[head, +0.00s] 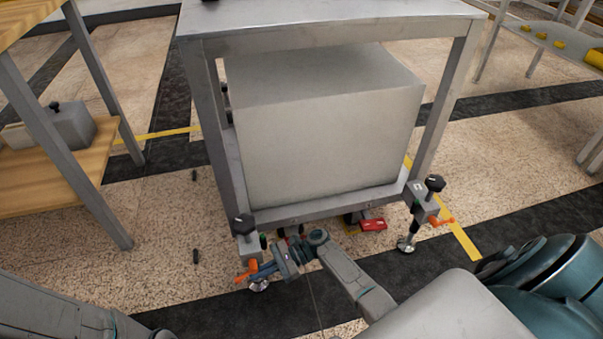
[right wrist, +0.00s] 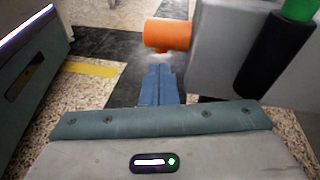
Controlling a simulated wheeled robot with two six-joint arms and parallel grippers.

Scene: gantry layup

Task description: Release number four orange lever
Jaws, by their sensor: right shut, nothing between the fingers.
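An orange lever (head: 246,271) sticks out from a grey bracket (head: 250,246) at the front left leg of a metal frame. In the right wrist view the orange lever (right wrist: 168,35) shows as a thick cylinder end beside the grey bracket. My right gripper (head: 262,270) is at this lever; its blue fingers (right wrist: 160,84) are shut together with nothing between them, just below the lever in the wrist view. A second orange lever (head: 440,221) is on the front right leg's bracket. No readable number shows on either. My left gripper is out of view.
The frame carries a large grey box (head: 325,130). A red pedal (head: 373,225) sits under its front edge. Black knobs (head: 434,183) top the leg brackets. A wooden shelf (head: 50,160) stands left. Speckled floor (head: 150,240) is mostly clear at left.

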